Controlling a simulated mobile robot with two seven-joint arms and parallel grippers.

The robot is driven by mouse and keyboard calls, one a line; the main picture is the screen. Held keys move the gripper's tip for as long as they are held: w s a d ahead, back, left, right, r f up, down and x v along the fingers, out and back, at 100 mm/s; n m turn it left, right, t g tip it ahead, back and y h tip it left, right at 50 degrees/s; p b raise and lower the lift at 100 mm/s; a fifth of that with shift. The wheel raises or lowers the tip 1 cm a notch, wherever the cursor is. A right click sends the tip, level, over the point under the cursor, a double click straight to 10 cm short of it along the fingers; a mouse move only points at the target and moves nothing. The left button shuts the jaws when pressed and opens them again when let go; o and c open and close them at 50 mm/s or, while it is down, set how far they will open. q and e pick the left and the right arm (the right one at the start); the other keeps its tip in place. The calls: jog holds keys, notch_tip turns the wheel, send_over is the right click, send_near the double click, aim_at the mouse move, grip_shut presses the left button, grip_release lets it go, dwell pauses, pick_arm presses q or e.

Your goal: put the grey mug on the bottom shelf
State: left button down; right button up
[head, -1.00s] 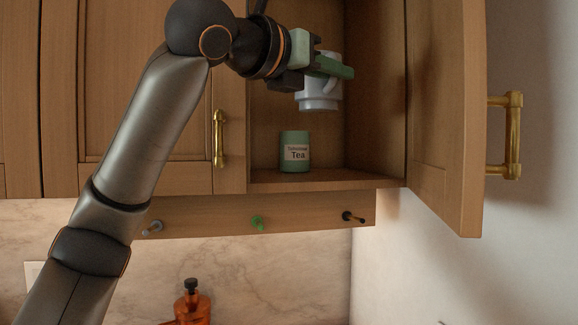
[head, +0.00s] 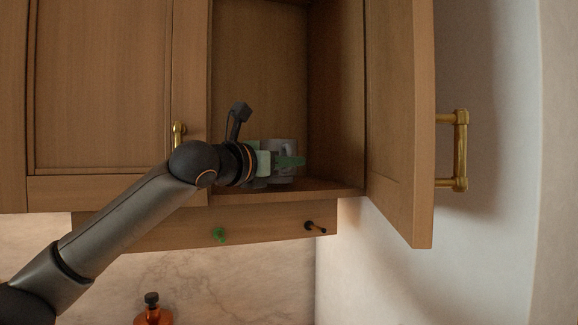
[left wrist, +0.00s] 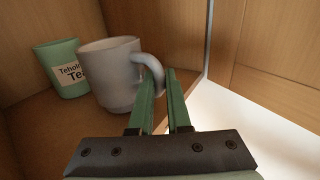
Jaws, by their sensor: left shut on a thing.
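The grey mug (head: 283,146) is upright inside the open cabinet, at the level of the bottom shelf (head: 325,188). In the left wrist view the mug (left wrist: 108,78) has its base at or just above the shelf board; I cannot tell whether it touches. My left gripper (head: 286,161) is shut on the mug's handle, its green fingers (left wrist: 161,88) on either side of it. My right gripper is not in view.
A green tea canister (left wrist: 62,68) stands on the shelf just beside the mug. The cabinet door (head: 398,120) is swung open at right. Below hang a green hook (head: 219,235) and a black hook (head: 315,227). An orange bottle (head: 152,313) stands lower down.

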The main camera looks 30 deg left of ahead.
pick_arm(q)
jog(key=shift+f, duration=0.3)
jog(key=shift+f, duration=0.15)
jog(key=c, duration=0.9)
grip_release()
jog(key=s, duration=0.4)
jog(key=s+a+b, duration=0.1)
jog(key=s, duration=0.3)
jog(key=s+b, duration=0.1)
jog(key=s, duration=0.3)
jog(key=shift+a, duration=0.3)
